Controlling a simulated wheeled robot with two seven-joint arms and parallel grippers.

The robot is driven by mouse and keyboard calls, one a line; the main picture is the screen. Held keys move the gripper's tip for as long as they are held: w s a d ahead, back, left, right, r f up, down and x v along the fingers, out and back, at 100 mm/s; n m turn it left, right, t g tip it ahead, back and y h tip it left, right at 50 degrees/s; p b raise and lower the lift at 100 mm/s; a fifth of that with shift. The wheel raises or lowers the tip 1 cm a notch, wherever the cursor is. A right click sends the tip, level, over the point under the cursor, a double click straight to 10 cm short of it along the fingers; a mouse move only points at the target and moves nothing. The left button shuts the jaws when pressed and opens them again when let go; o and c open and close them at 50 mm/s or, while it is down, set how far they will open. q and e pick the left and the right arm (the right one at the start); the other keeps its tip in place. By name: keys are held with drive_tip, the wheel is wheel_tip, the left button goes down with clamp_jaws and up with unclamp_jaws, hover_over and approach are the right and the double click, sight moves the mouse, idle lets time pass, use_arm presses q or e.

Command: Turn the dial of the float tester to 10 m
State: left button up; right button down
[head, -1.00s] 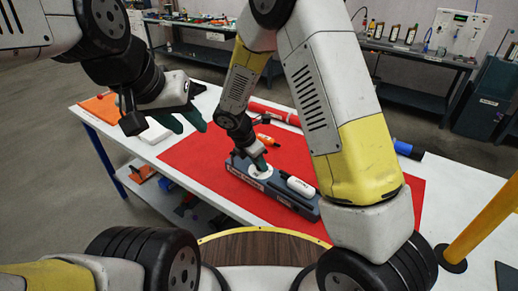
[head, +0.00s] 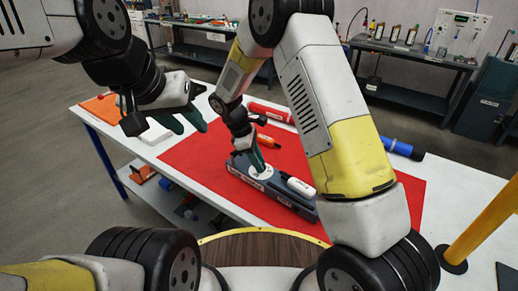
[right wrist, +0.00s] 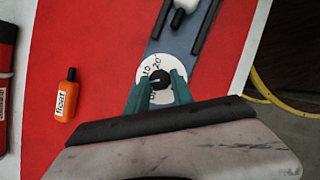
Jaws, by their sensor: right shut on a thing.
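The float tester (head: 272,192) is a long grey-blue block on the red mat, with a white float (head: 300,187) at its right end. Its white dial face (right wrist: 143,70) shows a 10 and a 20 in the right wrist view. My right gripper (head: 257,165) is shut on the dial's black knob (right wrist: 160,79), with a green finger on either side. A small light mark on the knob points left, a little below the 10; its exact setting is hard to tell. My left gripper (head: 192,125) is open and empty, above the table's left part.
An orange bottle (right wrist: 66,95) labelled float lies on the red mat (head: 200,158) beside the tester. A red cylinder (head: 270,112) lies behind it and a blue one (head: 403,149) to the right. A yellow post (head: 482,225) stands at the right.

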drive_tip(key=m, duration=0.2)
drive_tip(key=m+g, duration=0.1)
drive_tip(key=m, duration=0.1)
drive_tip(key=shift+w+m+g+y, duration=0.2)
drive_tip(key=shift+m+g+y, duration=0.1)
drive_tip(key=shift+y, duration=0.1)
drive_tip(key=shift+w+d+m+g+y, duration=0.1)
drive_tip(key=shift+m+g+y, duration=0.2)
drive_tip(key=shift+m, duration=0.7)
drive_tip(key=shift+d+m+g+y, duration=0.1)
drive_tip(key=shift+m+g, duration=0.3)
drive_tip(key=shift+m, duration=0.6)
drive_tip(key=c, duration=1.1)
unclamp_jaws()
drive_tip(key=v, duration=0.7)
drive_tip(key=shift+r, duration=0.35)
drive_tip(key=shift+w+r, duration=0.1)
drive_tip(key=shift+w, duration=0.05)
